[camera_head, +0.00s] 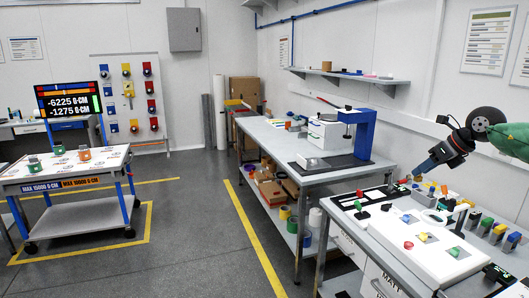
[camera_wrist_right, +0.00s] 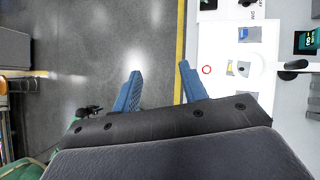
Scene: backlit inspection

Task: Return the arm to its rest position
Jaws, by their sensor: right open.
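My right arm comes in from the right edge, high over the near right bench. My right gripper (camera_head: 421,173) points down and left in the head view, above the back left part of that bench. In the right wrist view, the gripper (camera_wrist_right: 160,70) shows two blue fingers spread apart with nothing between them. Below them are grey floor and the edge of a white board. My left arm and gripper are not in view.
The near right bench holds a white board (camera_head: 402,231) with coloured pieces and several upright coloured blocks near the wall. A grey bench (camera_head: 272,140) with a blue-framed device stands behind it. A wheeled table (camera_head: 55,178) stands at left. The grey floor between is clear.

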